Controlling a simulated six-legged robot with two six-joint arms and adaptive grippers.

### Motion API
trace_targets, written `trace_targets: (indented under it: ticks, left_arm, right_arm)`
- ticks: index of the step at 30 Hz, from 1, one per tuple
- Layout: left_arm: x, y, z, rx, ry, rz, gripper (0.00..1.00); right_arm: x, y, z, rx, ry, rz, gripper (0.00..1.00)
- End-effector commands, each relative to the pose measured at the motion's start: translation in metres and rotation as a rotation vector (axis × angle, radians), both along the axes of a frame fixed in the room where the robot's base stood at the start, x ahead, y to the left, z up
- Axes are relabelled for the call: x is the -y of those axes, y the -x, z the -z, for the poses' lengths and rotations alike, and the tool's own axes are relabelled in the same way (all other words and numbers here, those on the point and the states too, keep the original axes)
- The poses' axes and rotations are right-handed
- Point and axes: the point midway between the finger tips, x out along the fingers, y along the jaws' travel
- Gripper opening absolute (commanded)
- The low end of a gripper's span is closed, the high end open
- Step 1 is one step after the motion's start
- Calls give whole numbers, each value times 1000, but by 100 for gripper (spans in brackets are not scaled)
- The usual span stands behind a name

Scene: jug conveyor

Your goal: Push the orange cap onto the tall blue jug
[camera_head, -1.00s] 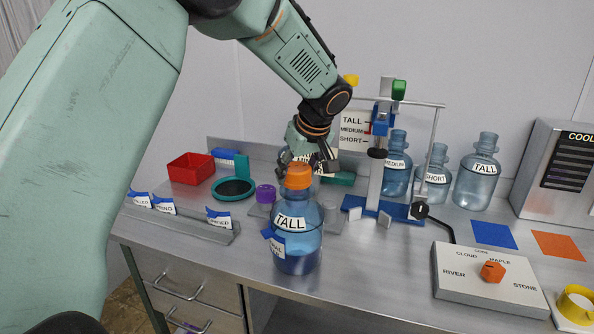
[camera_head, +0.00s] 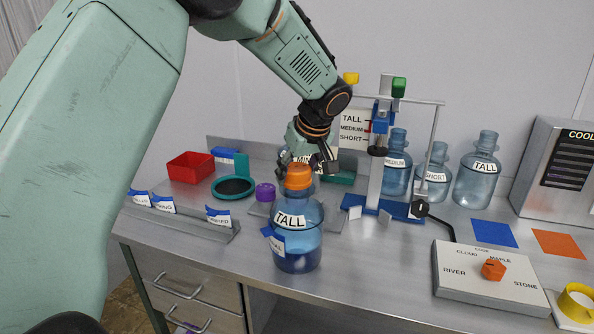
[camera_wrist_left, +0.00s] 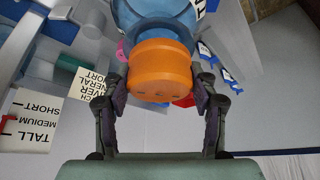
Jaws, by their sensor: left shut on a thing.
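The tall blue jug (camera_head: 296,237) stands upright at the front of the bench, with a TALL label and a blue tag on its side. The orange cap (camera_head: 298,177) is at the top of the jug's neck. My left gripper (camera_head: 305,165) is at the cap from behind. In the left wrist view the orange cap (camera_wrist_left: 160,70) sits between the two fingers, which are shut on it, with the blue jug (camera_wrist_left: 158,22) directly beyond it. Whether the cap is fully seated cannot be told. My right gripper does not show.
A blue stand (camera_head: 385,207) with a height scale rises behind the jug on the right. Several blue jugs, one labelled SHORT (camera_head: 434,178), stand at the back. A dial box (camera_head: 465,285) is at the front right. A purple cap (camera_head: 265,192) and red bin (camera_head: 190,167) are to the left.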

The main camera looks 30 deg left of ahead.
Motion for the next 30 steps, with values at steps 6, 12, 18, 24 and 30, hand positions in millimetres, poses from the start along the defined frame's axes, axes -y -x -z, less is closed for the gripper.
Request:
trace_targets:
  ticks: [6, 12, 18, 24, 30]
  left_arm:
    - [0, 0, 3, 0, 0, 0, 42]
    - [0, 0, 5, 0, 0, 0, 42]
    - [0, 0, 7, 0, 0, 0, 42]
    - [0, 0, 7, -1, 0, 0, 42]
    - [0, 0, 7, 0, 0, 0, 74]
  right_arm:
    - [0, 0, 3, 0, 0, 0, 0]
    - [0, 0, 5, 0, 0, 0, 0]
    - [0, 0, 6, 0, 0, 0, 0]
    - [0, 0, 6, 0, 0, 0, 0]
    - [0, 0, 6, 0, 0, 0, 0]
